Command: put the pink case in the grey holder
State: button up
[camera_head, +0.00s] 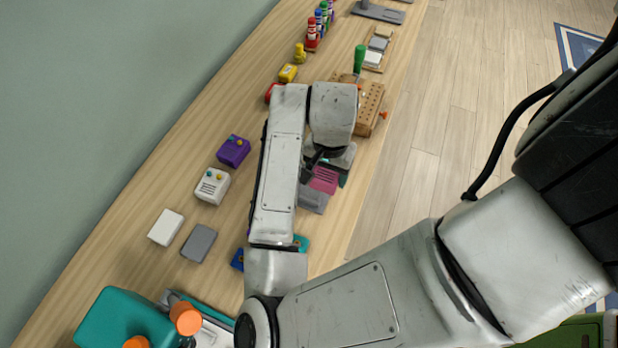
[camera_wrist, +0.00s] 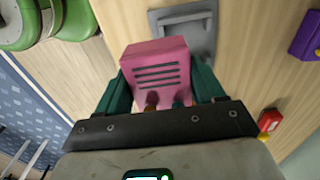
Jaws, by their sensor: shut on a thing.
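The pink case (camera_wrist: 156,65) is a small box with dark slots on its face. In the wrist view it sits between the two green fingers of my gripper (camera_wrist: 165,100), which is shut on it. The grey holder (camera_wrist: 183,27) lies on the bench just beyond the case, partly hidden by it. In the head view the pink case (camera_head: 323,180) shows beside my arm, with the grey holder (camera_head: 313,200) close below it in the picture. My gripper is mostly hidden by my arm there. I cannot tell whether case and holder touch.
A wooden block with holes (camera_head: 371,104) stands beyond my gripper. A purple case (camera_head: 233,151), a white case (camera_head: 212,186), a white block (camera_head: 166,227) and a grey block (camera_head: 198,243) lie left of my arm. A teal machine (camera_head: 125,318) stands at the near end.

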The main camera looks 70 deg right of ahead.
jog(key=w+f, duration=0.2)
jog(key=f, duration=0.1)
jog(key=w+f, duration=0.2)
jog(key=shift+d, duration=0.3)
jog(key=shift+w+f, duration=0.2)
jog(key=shift+f, duration=1.65)
jog(key=shift+f, duration=0.1)
jog(key=o, duration=1.1)
